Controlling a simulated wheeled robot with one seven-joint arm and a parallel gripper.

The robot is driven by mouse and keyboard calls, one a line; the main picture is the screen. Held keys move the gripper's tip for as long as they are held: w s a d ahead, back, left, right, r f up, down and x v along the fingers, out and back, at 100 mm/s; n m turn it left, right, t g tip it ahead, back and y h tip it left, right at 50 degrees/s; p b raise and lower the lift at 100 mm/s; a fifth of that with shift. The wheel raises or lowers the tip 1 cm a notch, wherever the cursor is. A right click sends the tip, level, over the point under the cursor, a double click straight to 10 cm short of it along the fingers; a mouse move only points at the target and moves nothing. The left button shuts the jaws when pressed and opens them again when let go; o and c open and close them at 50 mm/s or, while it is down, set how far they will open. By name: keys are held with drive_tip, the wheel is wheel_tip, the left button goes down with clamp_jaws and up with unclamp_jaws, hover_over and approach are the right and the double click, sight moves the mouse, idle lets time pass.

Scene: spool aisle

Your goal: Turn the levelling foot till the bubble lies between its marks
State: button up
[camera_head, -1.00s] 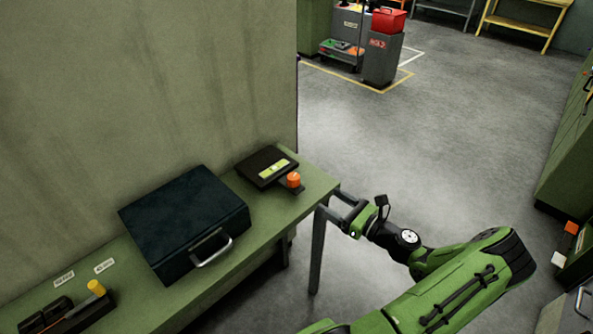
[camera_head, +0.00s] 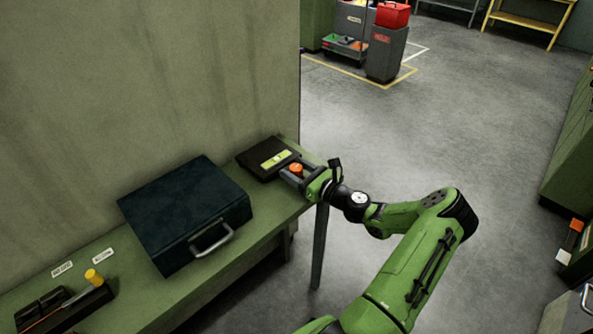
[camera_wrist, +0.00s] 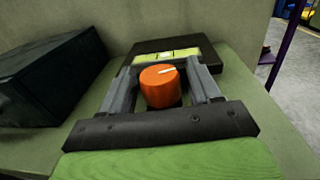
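The levelling foot is an orange knob (camera_wrist: 160,87) with a white line on its top; it also shows in the head view (camera_head: 296,168). Behind it is a dark plate (camera_wrist: 175,44) with a yellow-green level vial (camera_wrist: 180,54), whose bubble is too small to place against its marks. My gripper (camera_wrist: 159,80) is open, with its grey fingers on either side of the knob and gaps visible between. In the head view my gripper (camera_head: 290,173) reaches in from the right over the bench end.
A dark case (camera_head: 185,213) with a handle lies on the green bench (camera_head: 257,225), left of the plate. A black tray with a yellow knob (camera_head: 94,277) stands at the front left. The wall is close behind.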

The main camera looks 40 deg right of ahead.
drive_tip(key=c, duration=0.8)
drive_tip(key=shift+o, duration=0.2)
drive_tip(key=shift+a+r+m+h+p, duration=0.15)
drive_tip(key=shift+m+h+p, duration=0.35)
drive_tip(key=shift+h+p, duration=0.25)
drive_tip(key=shift+m+h, duration=0.3)
drive_tip(key=shift+h, duration=0.15)
drive_tip(key=o, duration=1)
drive_tip(key=shift+c, duration=0.2)
drive_tip(key=s+p, duration=0.2)
drive_tip(key=s, duration=1.3)
drive_tip(key=shift+s+f, duration=0.2)
drive_tip(key=shift+s, duration=0.2)
